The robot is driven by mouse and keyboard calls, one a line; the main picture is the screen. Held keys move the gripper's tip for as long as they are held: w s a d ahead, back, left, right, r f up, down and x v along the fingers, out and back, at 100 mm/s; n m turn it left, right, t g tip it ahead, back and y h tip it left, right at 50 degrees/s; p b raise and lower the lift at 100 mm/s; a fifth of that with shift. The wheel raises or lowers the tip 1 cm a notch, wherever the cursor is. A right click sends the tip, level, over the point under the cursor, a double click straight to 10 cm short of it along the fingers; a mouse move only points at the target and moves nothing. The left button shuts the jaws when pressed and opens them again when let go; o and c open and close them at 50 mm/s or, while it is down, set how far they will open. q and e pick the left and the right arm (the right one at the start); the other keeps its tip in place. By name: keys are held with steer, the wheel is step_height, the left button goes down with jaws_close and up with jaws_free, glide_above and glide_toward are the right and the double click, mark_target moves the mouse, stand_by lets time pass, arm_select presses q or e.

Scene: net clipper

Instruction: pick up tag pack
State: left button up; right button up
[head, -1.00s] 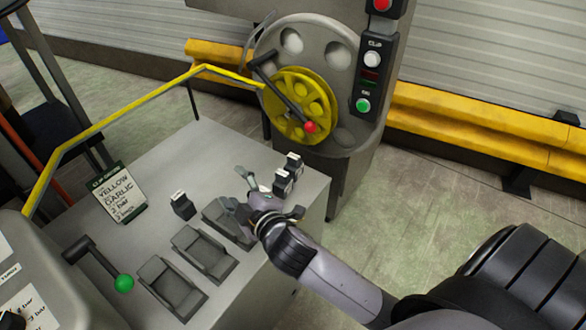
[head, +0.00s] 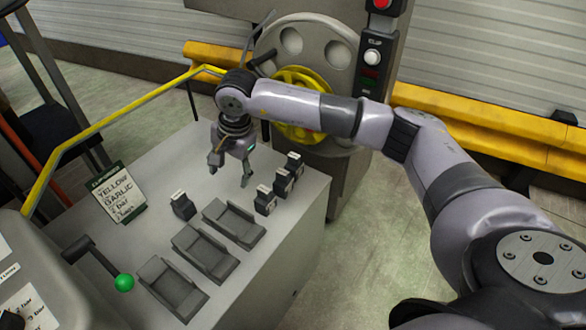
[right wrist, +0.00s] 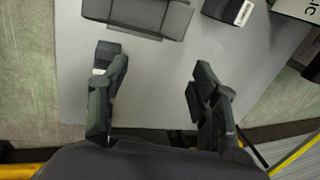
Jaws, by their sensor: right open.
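The tag packs are small black blocks with white tops. Three stand in a row near the table's right edge: the near one (head: 265,200), the middle one (head: 283,183) and the far one (head: 294,165). Another tag pack (head: 182,205) stands alone near the sign. My right gripper (head: 230,171) points down over the grey table, left of the row, open and empty. In the right wrist view its fingers (right wrist: 158,72) are spread over bare tabletop. One tag pack (right wrist: 106,55) shows by the left finger, partly hidden by it. My left gripper is out of view.
Three dark grey trays (head: 203,250) lie along the table's front. A sign reading YELLOW GARLIC (head: 118,193) stands at left. A green-knobbed lever (head: 123,283) is at near left. A yellow rail (head: 130,120) and a yellow wheel (head: 297,78) are behind.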

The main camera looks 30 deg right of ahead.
mark_target(293, 157)
steer(key=w+d+r+h, duration=0.1)
steer(key=d+r+h, duration=0.2)
steer(key=d, duration=0.4)
steer(key=d+r+h, duration=0.2)
steer(key=d+h, duration=0.1)
steer(key=d, duration=0.4)
steer(key=shift+y, duration=0.3)
steer(key=x, duration=1)
steer(key=shift+w+f+p, duration=0.1)
steer(key=shift+f+p, duration=0.2)
steer(key=shift+p, duration=0.05)
steer(key=x, duration=0.5)
steer(key=shift+s+d+f+p, duration=0.2)
steer(key=shift+s+p, duration=0.15)
steer(key=shift+p, duration=0.05)
steer(key=shift+w+d+f, duration=0.15)
steer(key=shift+f, duration=0.2)
steer(key=c, duration=1.2)
steer(key=shift+r, duration=0.1)
steer(key=shift+c, duration=0.3)
steer(key=shift+r, duration=0.1)
